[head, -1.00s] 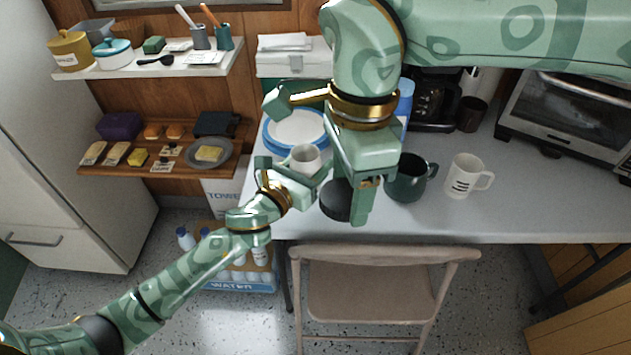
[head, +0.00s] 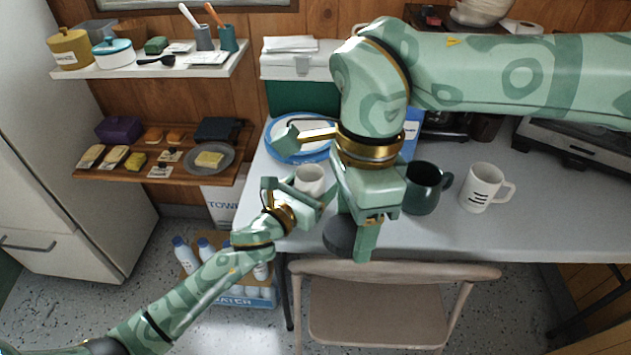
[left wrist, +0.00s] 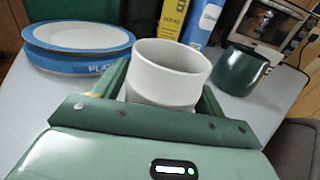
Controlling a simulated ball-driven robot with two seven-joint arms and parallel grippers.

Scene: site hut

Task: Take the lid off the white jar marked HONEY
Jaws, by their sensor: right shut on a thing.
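The white jar (head: 310,177) stands upright on the grey table with its mouth open; no HONEY marking shows. In the left wrist view the jar (left wrist: 170,75) sits between my left gripper's two fingers, which touch its sides. My left gripper (head: 298,192) reaches it from the front left. My right gripper (head: 353,238) comes down from above, shut on a dark round lid (head: 338,236). The lid is held off the jar, to its front right, near the table's front edge. The right gripper's far finger is partly hidden.
A dark green mug (head: 421,190) and a white mug (head: 484,190) stand to the right. A blue-rimmed plate stack (head: 277,146) is behind the jar. A folding chair (head: 385,310) stands at the front edge. Shelves of goods (head: 80,178) are at left.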

